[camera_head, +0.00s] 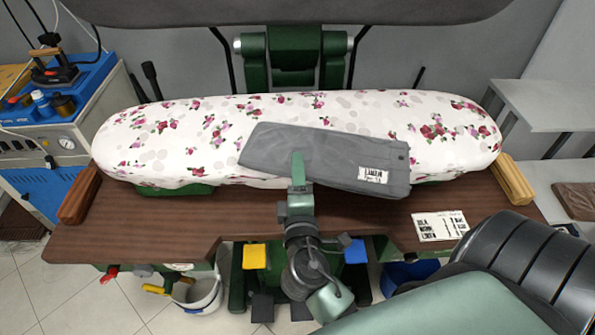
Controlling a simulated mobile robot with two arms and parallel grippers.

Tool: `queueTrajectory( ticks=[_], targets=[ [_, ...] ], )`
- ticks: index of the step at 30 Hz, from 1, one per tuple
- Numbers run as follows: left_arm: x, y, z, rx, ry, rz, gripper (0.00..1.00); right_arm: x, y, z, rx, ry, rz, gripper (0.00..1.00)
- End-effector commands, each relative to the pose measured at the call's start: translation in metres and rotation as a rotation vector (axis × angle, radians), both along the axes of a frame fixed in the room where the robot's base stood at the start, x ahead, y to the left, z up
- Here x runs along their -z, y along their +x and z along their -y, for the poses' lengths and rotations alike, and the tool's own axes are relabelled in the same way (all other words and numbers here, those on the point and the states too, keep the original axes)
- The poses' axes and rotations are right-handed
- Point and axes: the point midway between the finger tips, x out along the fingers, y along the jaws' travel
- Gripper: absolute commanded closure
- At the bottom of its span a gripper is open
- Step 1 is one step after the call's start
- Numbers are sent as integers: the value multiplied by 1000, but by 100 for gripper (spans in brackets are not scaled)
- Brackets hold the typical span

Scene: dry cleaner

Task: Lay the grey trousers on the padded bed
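The grey trousers (335,157), folded into a flat strip with a white label, lie over the front middle and right of the padded bed (215,145). The bed is long and white with pink flowers. The right end of the trousers overhangs the bed's front edge; I cannot tell whether they rest fully on it or sit slightly above. My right gripper (298,170) is at their front edge, with one finger on top, and appears shut on them; the other finger is hidden beneath. My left gripper is out of view.
A brown wooden table (240,215) runs in front of the bed, with a written card (440,226) at right. A dark padded upper press (290,10) hangs behind and above. Wooden handles (80,195) flank the bed. A blue machine (60,95) stands left, grey shelves (550,100) right.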

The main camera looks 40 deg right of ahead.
Motion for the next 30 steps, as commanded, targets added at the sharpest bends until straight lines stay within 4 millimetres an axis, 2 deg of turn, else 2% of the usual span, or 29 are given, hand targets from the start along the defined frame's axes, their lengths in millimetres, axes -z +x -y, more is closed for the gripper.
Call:
queueTrajectory(
  ticks=[8,10,22,30],
  targets=[
    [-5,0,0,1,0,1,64,-5,0,0,0,0,0,59],
    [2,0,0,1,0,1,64,0,-6,-4,0,1,-2,59],
    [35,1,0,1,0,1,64,3,-76,-47,-1,3,-3,59],
    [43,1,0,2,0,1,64,-2,-101,-62,1,0,0,59]
  ],
)
